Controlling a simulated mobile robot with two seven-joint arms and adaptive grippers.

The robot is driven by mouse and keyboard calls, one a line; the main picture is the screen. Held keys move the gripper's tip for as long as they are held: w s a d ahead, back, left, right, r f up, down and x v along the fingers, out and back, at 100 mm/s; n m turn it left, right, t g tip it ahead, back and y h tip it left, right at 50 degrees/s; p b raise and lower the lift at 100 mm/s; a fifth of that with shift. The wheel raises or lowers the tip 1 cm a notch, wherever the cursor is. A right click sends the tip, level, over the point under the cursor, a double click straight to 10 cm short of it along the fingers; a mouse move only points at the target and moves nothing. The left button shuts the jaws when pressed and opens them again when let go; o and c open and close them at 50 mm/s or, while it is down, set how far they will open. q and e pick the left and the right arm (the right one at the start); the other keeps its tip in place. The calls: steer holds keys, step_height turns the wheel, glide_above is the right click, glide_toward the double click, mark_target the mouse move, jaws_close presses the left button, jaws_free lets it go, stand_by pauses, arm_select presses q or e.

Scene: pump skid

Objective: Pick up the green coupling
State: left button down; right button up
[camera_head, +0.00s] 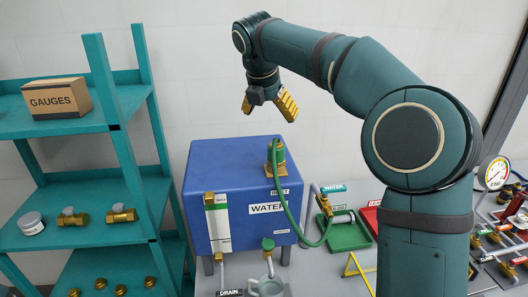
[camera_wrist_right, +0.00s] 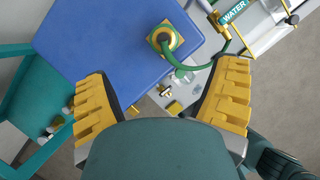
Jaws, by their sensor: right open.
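The green coupling (camera_head: 277,153) sits on a brass base on top of the blue water tank (camera_head: 228,160), with a green hose running from it. In the right wrist view the coupling (camera_wrist_right: 166,39) shows from above as a green ring with the hose leaving its side, on the tank top (camera_wrist_right: 100,40). My right gripper (camera_head: 269,102) is open and empty, with yellow fingers pointing down. It is above the tank, apart from the coupling. In the wrist view the coupling lies beyond the open fingers (camera_wrist_right: 160,95). My left gripper is in neither view.
A teal shelf (camera_head: 75,128) with a GAUGES box (camera_head: 57,97) and brass fittings stands left. The green hose (camera_head: 300,225) loops down the tank's right side. A green tray (camera_head: 345,235) and valves lie right.

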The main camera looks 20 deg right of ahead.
mark_target(278, 146)
steer(key=x, duration=0.4)
steer(key=b+x, duration=0.1)
steer(key=x, duration=0.1)
steer(key=shift+s+d+f, duration=0.25)
steer(key=shift+d+f, duration=0.05)
steer(key=shift+d, duration=0.15)
steer(key=shift+a+x, duration=0.15)
steer(key=shift+x, duration=1.3)
steer(key=shift+a+x, duration=0.15)
steer(key=shift+x, duration=1.3)
steer(key=shift+w, duration=0.1)
steer(key=shift+c, duration=0.4)
steer(key=c, duration=1.3)
